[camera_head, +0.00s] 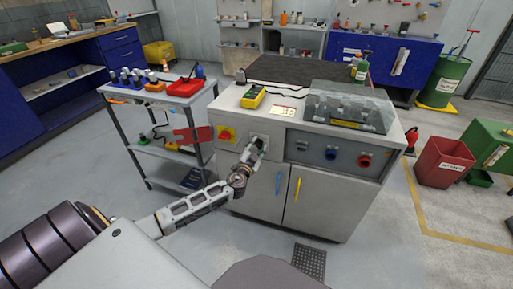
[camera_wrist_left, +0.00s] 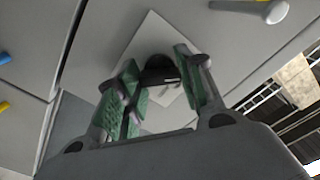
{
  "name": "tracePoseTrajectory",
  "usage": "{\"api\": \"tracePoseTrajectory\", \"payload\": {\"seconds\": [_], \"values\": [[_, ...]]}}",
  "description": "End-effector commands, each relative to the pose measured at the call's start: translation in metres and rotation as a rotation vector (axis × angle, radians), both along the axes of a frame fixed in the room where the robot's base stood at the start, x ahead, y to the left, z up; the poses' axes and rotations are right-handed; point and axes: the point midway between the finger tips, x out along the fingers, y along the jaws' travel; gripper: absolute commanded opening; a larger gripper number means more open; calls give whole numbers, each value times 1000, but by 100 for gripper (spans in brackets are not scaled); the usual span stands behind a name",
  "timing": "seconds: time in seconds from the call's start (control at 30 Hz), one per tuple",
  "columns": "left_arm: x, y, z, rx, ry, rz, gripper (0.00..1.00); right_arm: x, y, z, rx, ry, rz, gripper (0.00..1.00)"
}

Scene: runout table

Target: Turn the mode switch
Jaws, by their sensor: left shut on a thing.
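The mode switch is a black knob (camera_wrist_left: 158,70) on a pale square plate (camera_wrist_left: 150,38), seen in the left wrist view. It is on the front panel of the grey cabinet (camera_head: 240,175). My left gripper (camera_head: 256,146) is at this panel, and its green-padded fingers (camera_wrist_left: 158,67) are on either side of the knob, shut on it. The fingers partly cover the knob and plate, so the pointer's setting is not clear. In the head view the gripper hides most of the switch. My right gripper is not in view.
A blue knob (camera_head: 332,153) and a red knob (camera_head: 365,160) are further right. Blue (camera_head: 278,183) and yellow (camera_head: 297,190) door handles are below. A tool cart (camera_head: 150,97) stands close on the left.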

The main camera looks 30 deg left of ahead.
Motion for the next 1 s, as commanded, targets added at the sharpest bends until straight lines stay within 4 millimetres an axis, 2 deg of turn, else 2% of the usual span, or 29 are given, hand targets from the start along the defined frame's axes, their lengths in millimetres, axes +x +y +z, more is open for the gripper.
{"api": "tracePoseTrajectory", "payload": {"seconds": [0.47, 1.0], "values": [[0, 0, -1, 61, 16, 0, 14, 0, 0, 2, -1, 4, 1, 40], [-1, 0, -1, 356, 87, 0, 14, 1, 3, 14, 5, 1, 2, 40]]}}
